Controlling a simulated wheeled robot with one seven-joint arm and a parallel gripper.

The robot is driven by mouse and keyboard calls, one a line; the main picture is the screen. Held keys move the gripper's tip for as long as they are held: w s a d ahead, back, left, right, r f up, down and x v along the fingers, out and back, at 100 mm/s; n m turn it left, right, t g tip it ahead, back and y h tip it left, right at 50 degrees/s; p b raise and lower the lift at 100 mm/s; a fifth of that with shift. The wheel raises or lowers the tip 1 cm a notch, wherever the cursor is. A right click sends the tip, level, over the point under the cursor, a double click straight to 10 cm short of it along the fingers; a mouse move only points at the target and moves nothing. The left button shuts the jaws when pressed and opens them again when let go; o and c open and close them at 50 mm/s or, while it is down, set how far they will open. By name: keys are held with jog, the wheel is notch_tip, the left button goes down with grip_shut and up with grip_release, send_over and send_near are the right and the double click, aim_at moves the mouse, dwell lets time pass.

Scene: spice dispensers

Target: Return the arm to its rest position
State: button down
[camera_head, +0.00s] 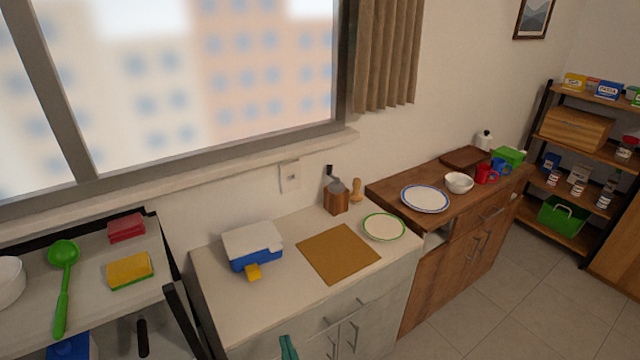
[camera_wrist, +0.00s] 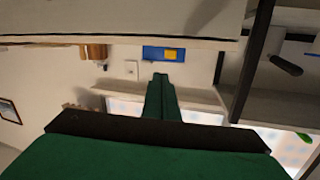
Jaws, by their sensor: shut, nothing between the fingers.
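My gripper (camera_wrist: 160,78) shows in the wrist view as dark green fingers pressed together, with nothing between them. Its tip also shows as a small teal piece at the bottom edge of the head view (camera_head: 289,347), in front of the pale cabinet (camera_head: 270,325). The rest of the arm is out of the head view. The wrist view is upside down, with the counter's edge across its top.
A blue and white box (camera_head: 252,246) with a yellow part, a brown mat (camera_head: 338,253) and a green-rimmed plate (camera_head: 384,227) are on the counter. A shelf (camera_head: 100,301) with a green ladle (camera_head: 62,285) stands left. A wooden cabinet (camera_head: 421,268) stands right; floor (camera_head: 520,290) is clear.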

jog(key=s+d+f+m+g+h, duration=0.1)
jog(key=s+d+f+m+h, duration=0.2)
jog(key=s, duration=0.5)
jog(key=s+d+f+m+h, duration=0.1)
jog(key=s+f+m+h, duration=0.15)
jog(key=s+f, duration=0.4)
jog(key=s+d+r+n, duration=0.1)
jog(key=s+r, duration=0.1)
jog(key=s, duration=0.6)
jog(key=s+d+r+n, duration=0.1)
jog(key=s+d+r, duration=0.1)
jog(key=s, duration=0.6)
jog(key=shift+s+d+r+n, duration=0.3)
jog(key=shift+s+r+n, duration=0.1)
jog(key=shift+r, duration=0.4)
